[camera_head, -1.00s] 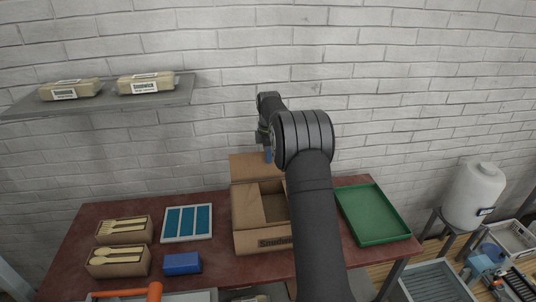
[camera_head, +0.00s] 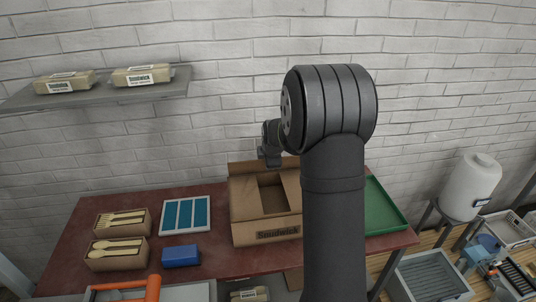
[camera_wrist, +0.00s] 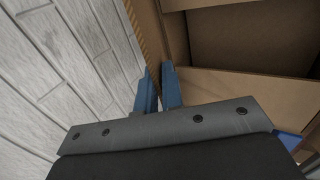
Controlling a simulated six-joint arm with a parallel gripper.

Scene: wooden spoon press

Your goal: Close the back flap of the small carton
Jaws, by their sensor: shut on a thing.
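The small carton (camera_head: 266,236) is a brown cardboard box marked "Sandwich", standing at the middle of the table with its top partly open. Two side flaps lie inward, leaving a gap in the middle. The back flap (camera_head: 245,168) is at the rear edge by the wall and leans up. My gripper (camera_wrist: 160,88) is shut on the back flap, its blue fingers on both sides of the cardboard in the wrist view. In the head view my wrist is above the carton's rear, and the fingertips are hidden. My arm covers the carton's right side.
A green tray (camera_head: 384,207) lies to the right, partly behind my arm. Left are a tray with blue strips (camera_head: 186,215), a blue block (camera_head: 181,256) and two boxes of wooden cutlery (camera_head: 118,253). The brick wall rises close behind; a shelf (camera_head: 100,98) holds two packs.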

